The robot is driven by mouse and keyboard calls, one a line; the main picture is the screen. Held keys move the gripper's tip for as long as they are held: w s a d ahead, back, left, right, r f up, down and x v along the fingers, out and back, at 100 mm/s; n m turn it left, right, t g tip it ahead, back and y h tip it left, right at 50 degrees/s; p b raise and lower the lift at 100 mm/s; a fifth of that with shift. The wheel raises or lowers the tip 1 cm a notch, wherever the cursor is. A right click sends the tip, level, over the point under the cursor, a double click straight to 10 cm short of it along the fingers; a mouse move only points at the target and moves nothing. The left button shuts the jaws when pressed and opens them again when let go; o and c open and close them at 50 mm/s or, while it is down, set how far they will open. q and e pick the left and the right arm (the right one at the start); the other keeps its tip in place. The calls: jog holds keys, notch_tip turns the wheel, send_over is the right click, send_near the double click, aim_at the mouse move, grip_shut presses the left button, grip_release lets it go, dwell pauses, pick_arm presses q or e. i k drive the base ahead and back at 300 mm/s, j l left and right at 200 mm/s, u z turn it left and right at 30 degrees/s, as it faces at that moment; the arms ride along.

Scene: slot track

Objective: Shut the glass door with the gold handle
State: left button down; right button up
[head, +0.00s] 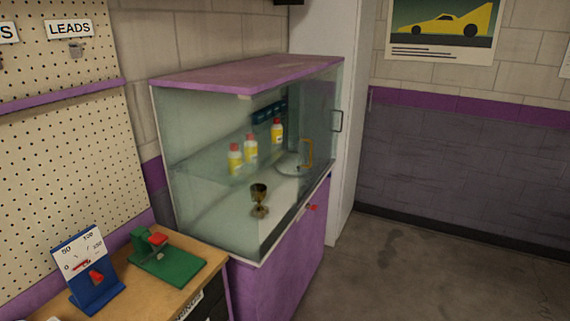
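A glass display cabinet with a purple top (245,73) stands against the corner of the walls. The gold handle (308,155) shows upright on clear glass towards the right part of the cabinet front. A dark handle (337,121) is further right, near the cabinet's far end. The edges of the glass door with the gold handle are hard to make out, so I cannot tell how far it stands open. Neither of my grippers is in view.
Inside are several yellow bottles (250,150) on a glass shelf and a gold cup (259,201) below. A wooden bench (205,258) with a green fixture (166,260) and a blue gauge stand (92,290) is at left. The floor (440,265) at right is clear.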

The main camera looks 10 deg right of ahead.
aim_at(325, 163)
jog(key=i+l+u, duration=0.1)
jog(key=l, duration=0.25)
jog(key=i+l+u, duration=0.1)
jog(key=i+l, duration=0.15)
jog(key=i+l+u, duration=0.1)
jog(key=l, duration=0.35)
jog(key=i+l+u, duration=0.1)
jog(key=l, duration=0.3)
jog(key=i+l+u, duration=0.1)
jog(key=i+l, duration=0.15)
jog(key=l, duration=0.15)
jog(key=i+l+u, duration=0.1)
jog(key=l, duration=0.3)
